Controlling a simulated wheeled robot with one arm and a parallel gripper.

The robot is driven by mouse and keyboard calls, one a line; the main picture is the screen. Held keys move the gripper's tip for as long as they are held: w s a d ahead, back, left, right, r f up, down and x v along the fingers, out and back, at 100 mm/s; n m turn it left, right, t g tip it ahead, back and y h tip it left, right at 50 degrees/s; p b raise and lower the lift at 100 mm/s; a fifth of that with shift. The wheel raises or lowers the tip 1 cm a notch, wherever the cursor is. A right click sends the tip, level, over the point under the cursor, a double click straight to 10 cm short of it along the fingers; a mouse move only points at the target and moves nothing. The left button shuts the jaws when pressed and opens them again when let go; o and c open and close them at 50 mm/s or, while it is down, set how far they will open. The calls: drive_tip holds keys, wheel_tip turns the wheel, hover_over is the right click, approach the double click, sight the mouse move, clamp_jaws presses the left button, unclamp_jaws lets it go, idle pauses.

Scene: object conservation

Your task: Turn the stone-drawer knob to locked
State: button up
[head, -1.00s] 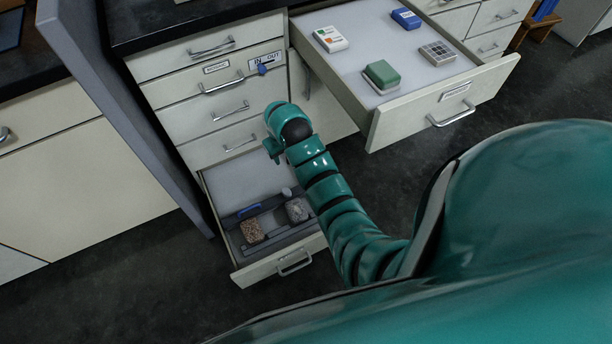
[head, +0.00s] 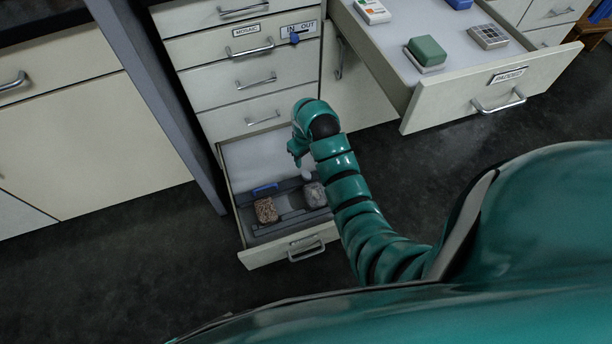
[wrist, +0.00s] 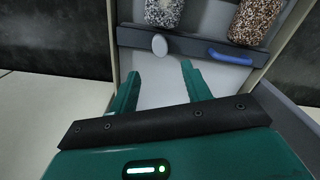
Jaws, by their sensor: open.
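The open stone drawer (head: 262,258) is the lowest of its stack. In it a grey bar (wrist: 195,46) carries a pale rounded knob (wrist: 159,45) and a blue handle-like piece (wrist: 230,57). The knob also shows in the head view (head: 306,173), close to my gripper. A speckled grey stone (head: 315,194) and a brown stone (head: 266,210) lie beside the bar. My gripper (wrist: 160,72) is open and empty above the drawer, its fingers either side of the line to the knob, which appears beyond the fingertips. No contact shows. I cannot read the knob's setting.
A higher drawer (head: 455,105) stands open at the right, holding a green block (head: 427,51) and other small items. A blue knob (head: 294,38) sits by an IN/OUT label. A grey upright panel (head: 160,95) borders the stack's left. Dark floor is free in front.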

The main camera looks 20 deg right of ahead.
sight(306, 174)
wheel_tip(306, 174, down, 10)
drive_tip(key=b, duration=0.3)
drive_tip(key=shift+c, duration=0.2)
